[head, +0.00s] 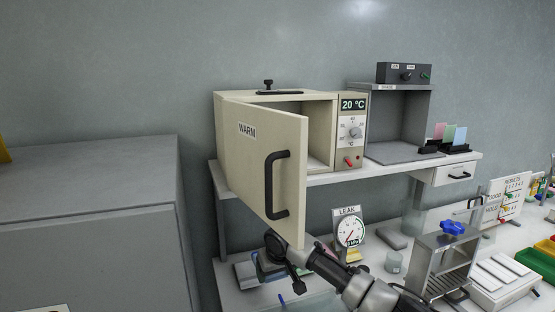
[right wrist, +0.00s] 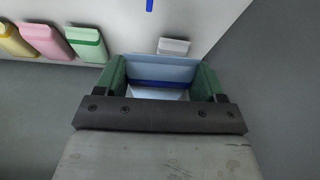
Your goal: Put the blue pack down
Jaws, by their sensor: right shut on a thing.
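The blue pack (right wrist: 165,74) is between the green fingers of my right gripper (right wrist: 161,80), which is shut on it. In the right wrist view it shows a pale blue face with a darker blue band; its lower part is hidden by the gripper body. In the head view my right arm comes in from the bottom right and reaches below the open door of the warm cabinet (head: 268,170); neither the fingers nor the pack can be made out there. I cannot tell whether the pack touches the surface below. My left gripper is not in view.
A leak gauge (head: 349,230) stands near my arm. A metal stand with a blue knob (head: 453,228) is to its right.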

